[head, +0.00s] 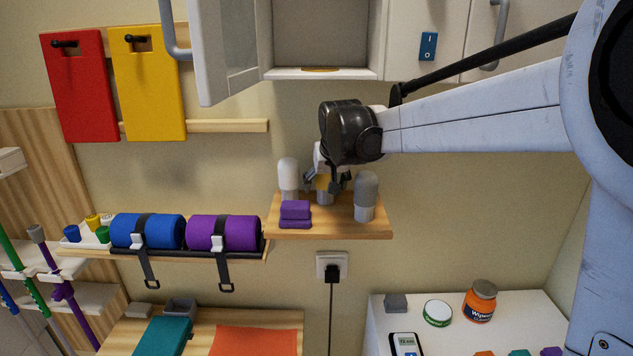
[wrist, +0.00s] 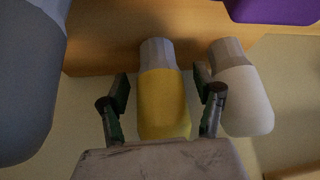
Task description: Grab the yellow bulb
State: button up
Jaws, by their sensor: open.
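The yellow bulb (wrist: 163,103) stands on a small wooden shelf (head: 330,233), with its grey neck towards the board. In the wrist view it lies between the two open fingers of my gripper (wrist: 162,100), with a gap visible on each side. In the head view my gripper (head: 326,185) is over the shelf and hides most of the yellow bulb (head: 324,184); only a little yellow and its grey base show. A white bulb (head: 288,176) stands to its left and a grey bulb (head: 366,190) to its right.
The white bulb (wrist: 240,95) is close beside one finger in the wrist view. An open cabinet (head: 320,35) hangs above. Blue and purple rolls (head: 222,232) lie on a rack to the left.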

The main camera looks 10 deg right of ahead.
jog(key=shift+w+f, duration=0.15)
jog(key=shift+f, duration=0.1)
jog(key=shift+c, duration=0.3)
jog(key=c, duration=1.5)
jog(key=shift+o, duration=0.2)
jog(key=shift+r, duration=0.1)
